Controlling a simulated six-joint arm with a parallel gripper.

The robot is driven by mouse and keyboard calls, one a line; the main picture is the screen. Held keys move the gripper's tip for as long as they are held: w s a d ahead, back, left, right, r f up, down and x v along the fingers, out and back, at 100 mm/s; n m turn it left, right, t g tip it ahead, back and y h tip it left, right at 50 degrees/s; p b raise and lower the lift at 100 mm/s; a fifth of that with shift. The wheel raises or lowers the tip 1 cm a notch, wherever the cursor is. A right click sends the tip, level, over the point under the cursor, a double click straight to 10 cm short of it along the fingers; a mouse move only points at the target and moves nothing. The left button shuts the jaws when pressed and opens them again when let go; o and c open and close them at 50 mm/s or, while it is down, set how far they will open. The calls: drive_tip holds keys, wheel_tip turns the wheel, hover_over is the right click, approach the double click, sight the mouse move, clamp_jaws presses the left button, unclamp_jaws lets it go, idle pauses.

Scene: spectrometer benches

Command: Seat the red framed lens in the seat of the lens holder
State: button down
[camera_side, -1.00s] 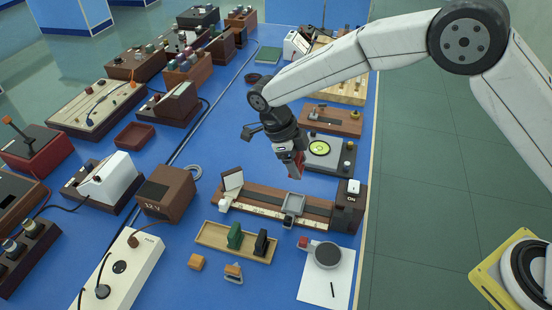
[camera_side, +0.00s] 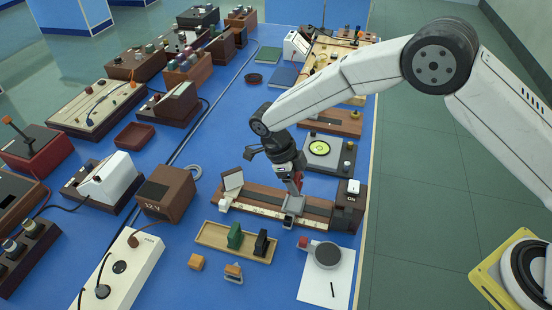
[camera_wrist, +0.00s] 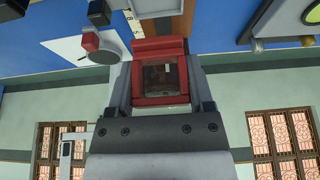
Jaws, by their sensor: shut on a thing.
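The red framed lens (camera_wrist: 160,68) is upright between the two fingers of my gripper (camera_wrist: 160,82) in the wrist view, its square window facing the camera. In the side view my gripper (camera_side: 295,178) is low over the optical bench, and only a small red part of the lens (camera_side: 298,177) shows. The grey lens holder (camera_side: 293,206) stands on the bench rail directly below it. The lens is at or just above the holder; I cannot tell whether they touch. The holder's seat is mostly hidden by the gripper and lens.
The wooden bench (camera_side: 260,199) carries a white screen (camera_side: 232,180) at left and a lamp box (camera_side: 350,190) at right. A tray (camera_side: 212,236) with a green and a black framed piece lies in front. A round grey-topped magnifier (camera_side: 327,255) lies on white paper.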

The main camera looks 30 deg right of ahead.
sight(294, 203)
drive_tip(key=shift+f, duration=2.4)
drive_tip(key=shift+f, duration=0.6)
unclamp_jaws()
drive_tip(key=v, duration=0.7)
drive_tip(key=shift+r, duration=0.35)
